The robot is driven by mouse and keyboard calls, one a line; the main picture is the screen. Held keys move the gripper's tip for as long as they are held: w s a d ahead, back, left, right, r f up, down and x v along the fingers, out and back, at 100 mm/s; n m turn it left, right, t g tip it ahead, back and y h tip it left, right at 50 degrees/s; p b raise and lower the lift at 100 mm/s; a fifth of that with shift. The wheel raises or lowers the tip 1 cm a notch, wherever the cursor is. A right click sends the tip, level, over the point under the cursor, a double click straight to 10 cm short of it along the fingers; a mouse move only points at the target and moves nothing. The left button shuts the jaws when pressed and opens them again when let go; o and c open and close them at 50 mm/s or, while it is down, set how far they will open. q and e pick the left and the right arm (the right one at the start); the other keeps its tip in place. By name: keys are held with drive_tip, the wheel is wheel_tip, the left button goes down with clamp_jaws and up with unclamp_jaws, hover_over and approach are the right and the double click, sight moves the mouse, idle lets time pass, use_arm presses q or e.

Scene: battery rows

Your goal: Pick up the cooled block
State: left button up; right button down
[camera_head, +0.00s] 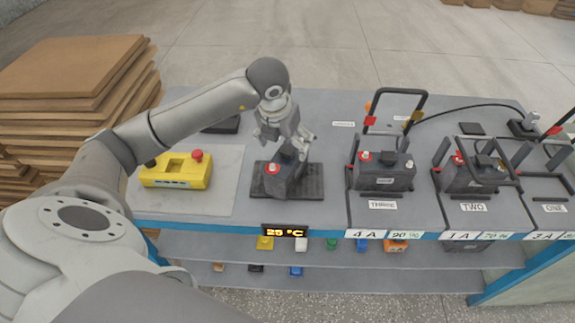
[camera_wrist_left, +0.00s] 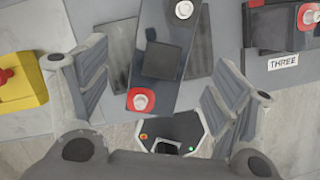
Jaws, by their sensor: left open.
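The block (camera_head: 284,181) is a dark grey battery with a red-ringed terminal and a raised black part on top. It sits on a black ribbed pad (camera_head: 312,182), behind a display (camera_head: 285,231) that reads 25 °C. My left gripper (camera_head: 286,138) is open and points down just above the block, hiding part of its top. In the left wrist view the block (camera_wrist_left: 163,92) lies between the two spread fingers of the gripper (camera_wrist_left: 160,75), with gaps on both sides. The block shows one red-ringed and one pale terminal there. My right gripper is not in view.
A yellow box (camera_head: 178,171) with a red button stands left of the pad. Battery bays with handles, labelled THREE (camera_head: 382,205), TWO (camera_head: 473,207) and ONE, stand to the right. A lower shelf holds several small coloured items. Stacked brown boards (camera_head: 75,70) are at far left.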

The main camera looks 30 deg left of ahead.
sight(287, 150)
use_arm(q)
drive_tip(key=shift+x, duration=1.15)
drive_tip(key=shift+w+f+p, duration=0.1)
drive_tip(key=shift+f+p, duration=0.3)
drive_tip(key=shift+f, duration=0.15)
drive_tip(key=p+x, duration=0.1)
drive_tip(key=x, duration=0.2)
drive_tip(key=shift+w+f, duration=0.15)
drive_tip(key=shift+f, duration=0.15)
drive_tip(key=shift+w+f, duration=0.1)
drive_tip(key=shift+f, duration=0.3)
drive_tip(key=shift+c, duration=0.3)
clamp_jaws()
drive_tip(key=shift+w+r, duration=0.15)
drive_tip(key=shift+r, duration=0.15)
drive_tip(key=shift+f, duration=0.1)
